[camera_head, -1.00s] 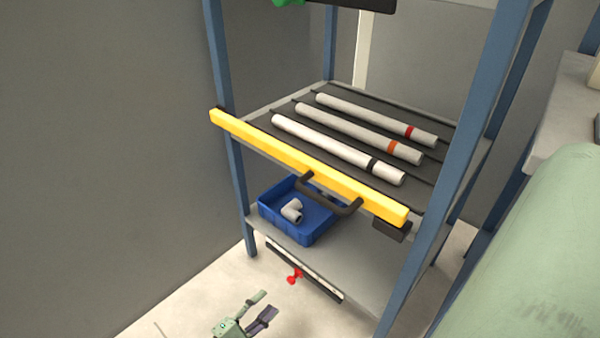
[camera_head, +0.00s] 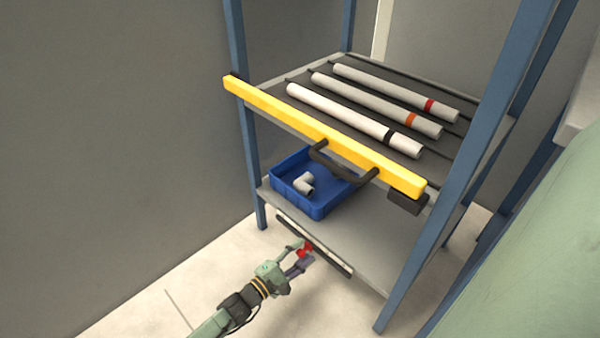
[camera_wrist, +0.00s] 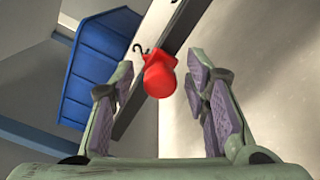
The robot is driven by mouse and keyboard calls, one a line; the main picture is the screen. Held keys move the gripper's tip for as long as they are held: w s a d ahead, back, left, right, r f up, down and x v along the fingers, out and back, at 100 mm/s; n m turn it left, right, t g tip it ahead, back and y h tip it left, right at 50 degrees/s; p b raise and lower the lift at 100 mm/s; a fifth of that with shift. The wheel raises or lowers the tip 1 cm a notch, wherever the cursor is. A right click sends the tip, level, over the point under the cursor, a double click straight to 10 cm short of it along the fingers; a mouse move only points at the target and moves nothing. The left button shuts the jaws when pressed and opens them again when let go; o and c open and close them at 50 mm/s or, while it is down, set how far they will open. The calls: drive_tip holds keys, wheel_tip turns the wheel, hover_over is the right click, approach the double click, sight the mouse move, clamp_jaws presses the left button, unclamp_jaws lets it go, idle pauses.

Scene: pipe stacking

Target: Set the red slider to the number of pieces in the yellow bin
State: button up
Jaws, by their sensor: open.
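The red slider (camera_head: 305,248) is a knob on a dark rail (camera_head: 330,261) with a pale strip, along the front of the lower shelf. My gripper (camera_head: 298,256) is open at the knob. In the wrist view the red slider (camera_wrist: 159,75) sits between the two spread fingers of my gripper (camera_wrist: 160,100), apart from both. No yellow bin is in view. A blue bin (camera_head: 321,205) stands on the lower shelf with a white elbow pipe piece (camera_head: 305,184) in it. The strip's markings are too small to read.
A yellow bar (camera_head: 290,120) with a dark handle (camera_head: 340,170) crosses the upper shelf's front. Several white pipes with coloured bands, such as the black-banded one (camera_head: 340,115), lie behind it. Blue posts (camera_head: 470,160) frame the rack. The floor in front is clear.

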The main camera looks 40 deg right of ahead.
clamp_jaws()
idle(0.5)
idle(0.3)
